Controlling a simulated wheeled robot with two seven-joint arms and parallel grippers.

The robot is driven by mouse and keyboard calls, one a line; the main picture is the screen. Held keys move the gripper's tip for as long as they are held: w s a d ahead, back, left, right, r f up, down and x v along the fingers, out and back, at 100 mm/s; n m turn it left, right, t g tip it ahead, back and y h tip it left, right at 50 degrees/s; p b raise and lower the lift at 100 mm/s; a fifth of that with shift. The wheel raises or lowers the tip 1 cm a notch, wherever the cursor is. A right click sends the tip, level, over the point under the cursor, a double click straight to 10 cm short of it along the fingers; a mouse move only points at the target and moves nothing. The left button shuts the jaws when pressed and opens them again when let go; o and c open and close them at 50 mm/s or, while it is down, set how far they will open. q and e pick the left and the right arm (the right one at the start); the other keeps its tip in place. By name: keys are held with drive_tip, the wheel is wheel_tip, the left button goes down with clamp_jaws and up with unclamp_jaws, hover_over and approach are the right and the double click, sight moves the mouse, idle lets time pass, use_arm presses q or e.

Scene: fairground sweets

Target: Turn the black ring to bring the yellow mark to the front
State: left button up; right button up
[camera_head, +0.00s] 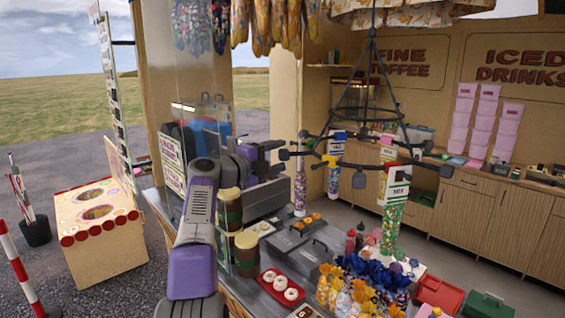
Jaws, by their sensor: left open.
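The black ring (372,164) hangs level from a black frame at right of centre, with dark knobs around its rim. The yellow mark (325,161) is on its front-left part, left of the ring's middle. Long bags of sweets with white labels hang from the ring: a green one (391,225) at front right, one (300,190) at left and one (335,177) behind. My left gripper (279,150) is open at the left of the ring, close to its leftmost knob (284,156). Whether they touch I cannot tell. My right gripper is out of view.
Below the ring, the counter holds a red tray of doughnuts (268,277), grey lidded bins (290,240), stacked brown jars (246,252) and blue and yellow wrapped sweets (350,292). A clear panel (205,60) stands at left. Wooden cabinets (480,215) line the back.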

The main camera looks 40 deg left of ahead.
use_arm(q)
drive_tip(key=s+b, duration=0.3)
drive_tip(key=s, duration=0.4)
drive_tip(key=shift+s+a, duration=0.25)
idle(0.5)
